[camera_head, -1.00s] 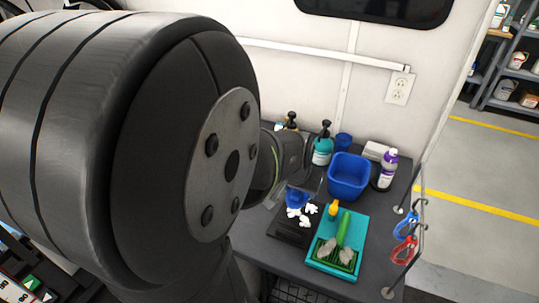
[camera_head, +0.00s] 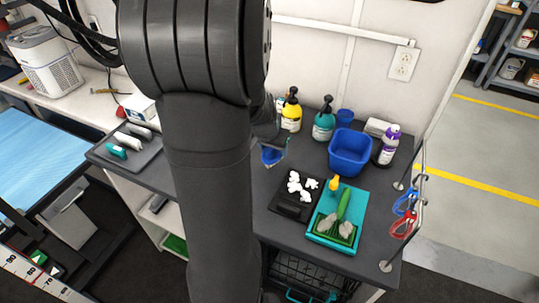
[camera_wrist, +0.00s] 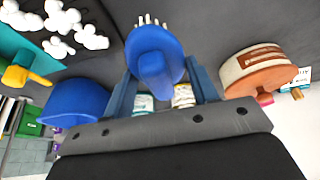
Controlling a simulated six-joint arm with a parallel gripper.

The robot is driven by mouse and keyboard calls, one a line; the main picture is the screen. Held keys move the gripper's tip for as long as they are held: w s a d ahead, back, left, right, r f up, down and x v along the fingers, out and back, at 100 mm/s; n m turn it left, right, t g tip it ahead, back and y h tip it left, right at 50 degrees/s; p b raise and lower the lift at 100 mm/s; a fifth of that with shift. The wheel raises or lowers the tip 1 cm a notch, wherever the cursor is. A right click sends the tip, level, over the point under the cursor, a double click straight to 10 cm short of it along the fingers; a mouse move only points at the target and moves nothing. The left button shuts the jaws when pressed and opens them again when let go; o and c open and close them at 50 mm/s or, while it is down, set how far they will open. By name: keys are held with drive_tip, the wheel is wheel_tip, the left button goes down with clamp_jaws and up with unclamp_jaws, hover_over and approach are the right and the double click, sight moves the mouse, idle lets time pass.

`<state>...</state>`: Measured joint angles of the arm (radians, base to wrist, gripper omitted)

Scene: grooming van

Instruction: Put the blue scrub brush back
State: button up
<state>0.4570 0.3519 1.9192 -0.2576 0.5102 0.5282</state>
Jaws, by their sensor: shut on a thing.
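The blue scrub brush (camera_wrist: 150,42) is between the two fingers of my gripper (camera_wrist: 161,72) in the wrist view, its pale bristles pointing away from the palm. My gripper is shut on its blue grip. In the head view the brush (camera_head: 271,156) hangs over the grey counter (camera_head: 262,188), behind and left of the black tray. My arm hides most of the gripper (camera_head: 270,138) there. I cannot tell how high above the counter the brush is.
White tufts lie on the black tray (camera_head: 284,206). The teal tray (camera_head: 356,202) holds a green-handled tool. A blue tub (camera_head: 350,152), pump bottles (camera_head: 323,121) and a purple bottle (camera_head: 387,145) stand behind. A brown, pale-sided object (camera_wrist: 262,70) shows right in the wrist view. A grey tray (camera_head: 128,160) is left.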

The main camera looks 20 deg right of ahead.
sight(271, 158)
drive_tip(key=shift+w+a+f, duration=0.2)
drive_tip(key=shift+w+f, duration=0.05)
drive_tip(key=shift+w, duration=0.05)
drive_tip(key=shift+f, duration=2)
drive_tip(key=shift+f, duration=0.15)
drive_tip(key=o, duration=0.9)
drive_tip(key=shift+o, duration=0.2)
drive_tip(key=v, duration=1.2)
drive_tip(key=shift+w, duration=0.1)
